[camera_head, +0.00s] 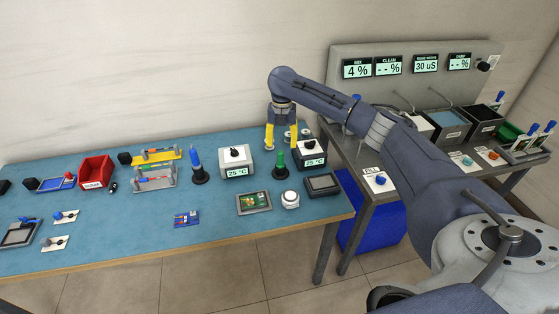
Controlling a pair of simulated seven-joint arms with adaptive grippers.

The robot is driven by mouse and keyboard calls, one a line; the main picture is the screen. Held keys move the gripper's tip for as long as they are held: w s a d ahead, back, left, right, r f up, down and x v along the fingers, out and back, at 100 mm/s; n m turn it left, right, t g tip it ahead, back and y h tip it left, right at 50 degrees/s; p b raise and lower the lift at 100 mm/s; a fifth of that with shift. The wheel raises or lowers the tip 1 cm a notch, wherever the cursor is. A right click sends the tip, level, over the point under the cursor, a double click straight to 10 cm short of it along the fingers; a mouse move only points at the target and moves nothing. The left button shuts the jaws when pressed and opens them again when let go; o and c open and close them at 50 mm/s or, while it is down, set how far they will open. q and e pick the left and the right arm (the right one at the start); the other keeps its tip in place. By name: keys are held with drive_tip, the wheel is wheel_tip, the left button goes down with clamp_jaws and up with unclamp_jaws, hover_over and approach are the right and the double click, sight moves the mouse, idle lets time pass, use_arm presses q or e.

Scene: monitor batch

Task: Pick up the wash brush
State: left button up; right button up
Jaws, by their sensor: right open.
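My right gripper (280,148) points down, open, with its yellow fingers over the back right of the blue table. A green-handled upright tool (280,160) stands in a dark round base just below and between the fingertips; I see no contact. A blue-handled upright tool (196,160) stands in a similar base further left. Neither shows clear bristles, so I cannot tell for certain which thing is the wash brush. My left gripper is not in view.
A circuit board (254,203), white round container (290,200) and black tray (322,185) lie in front. A red bin (96,171) is left. Tanks (447,126) stand at right. The front middle is mostly clear.

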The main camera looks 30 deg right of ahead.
sight(281, 161)
drive_tip(key=shift+w+f, duration=0.15)
drive_tip(key=shift+f, duration=2.4)
drive_tip(key=shift+w+f, duration=0.1)
drive_tip(key=shift+f, duration=2.45)
clamp_jaws()
